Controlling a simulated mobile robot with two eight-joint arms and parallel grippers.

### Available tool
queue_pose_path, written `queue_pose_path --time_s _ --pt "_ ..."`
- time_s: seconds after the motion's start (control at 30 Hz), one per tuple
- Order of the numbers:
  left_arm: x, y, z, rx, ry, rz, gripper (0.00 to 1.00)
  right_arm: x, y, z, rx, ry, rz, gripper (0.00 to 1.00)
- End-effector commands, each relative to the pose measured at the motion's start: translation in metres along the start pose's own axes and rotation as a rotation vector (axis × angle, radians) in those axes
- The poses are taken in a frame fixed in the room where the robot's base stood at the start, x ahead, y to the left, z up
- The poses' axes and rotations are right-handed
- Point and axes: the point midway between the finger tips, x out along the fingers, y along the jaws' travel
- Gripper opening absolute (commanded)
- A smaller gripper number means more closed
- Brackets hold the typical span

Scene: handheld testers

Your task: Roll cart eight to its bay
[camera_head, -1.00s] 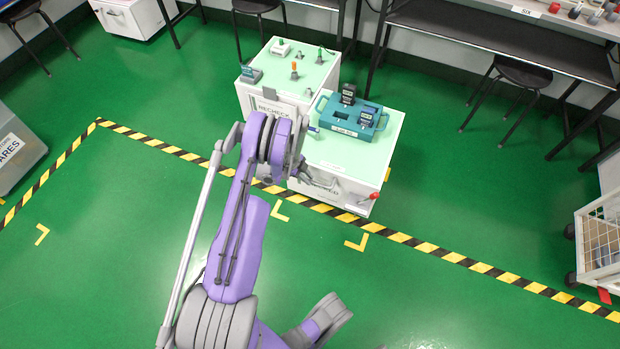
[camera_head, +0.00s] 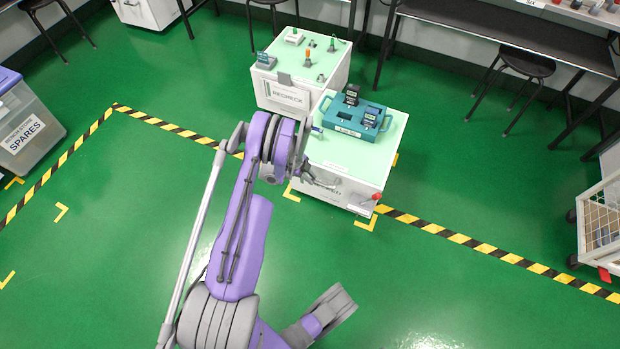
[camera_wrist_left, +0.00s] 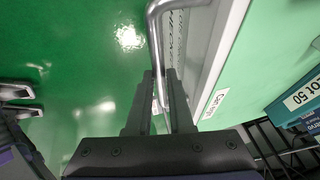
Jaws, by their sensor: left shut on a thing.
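The cart (camera_head: 338,165) is a white box with a pale green top, its number not readable. It carries a teal two-handled case (camera_head: 350,118) with dark handheld testers. A metal handle (camera_wrist_left: 157,35) runs along its near side. My left gripper (camera_wrist_left: 161,88) is shut on this handle; in the head view the gripper (camera_head: 316,181) is partly hidden by its own wrist. Yellow corner marks lie on the floor at the cart's near left (camera_head: 292,193) and near right (camera_head: 367,224), close to its bottom corners.
A second cart labelled RECHECK (camera_head: 285,95) stands just behind, to the left. Black-yellow tape (camera_head: 450,235) runs on both sides of the cart. A SPARES bin (camera_head: 25,130) is at left, a wire trolley (camera_head: 600,225) at right. The near green floor is open.

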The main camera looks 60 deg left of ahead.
Motion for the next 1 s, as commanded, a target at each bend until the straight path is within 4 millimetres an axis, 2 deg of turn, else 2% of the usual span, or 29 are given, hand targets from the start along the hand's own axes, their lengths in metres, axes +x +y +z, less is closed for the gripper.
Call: queue_pose_path --time_s 0.3,0.33,0.47,0.5,0.83,1.0 --pt "0.000 0.005 0.000 0.000 0.000 0.014 0.00 0.000 0.000 0.000 0.000 0.000 0.000 0.50" --pt "0.000 0.006 0.000 0.000 0.000 0.014 0.23 0.000 0.000 0.000 0.000 0.000 0.000 0.50" --pt "0.000 0.005 0.000 0.000 0.000 0.012 0.47 0.000 0.000 0.000 0.000 0.000 0.000 0.50" --pt "0.000 0.005 0.000 0.000 0.000 0.012 0.50 0.000 0.000 0.000 0.000 0.000 0.000 0.50" --pt "-0.003 0.003 0.000 0.000 0.000 0.009 0.50 -0.001 0.000 0.000 0.000 0.000 0.000 0.50" --pt "-0.028 0.003 -0.001 -0.002 0.000 0.008 0.50 -0.009 0.000 -0.002 0.000 0.002 0.000 0.50"
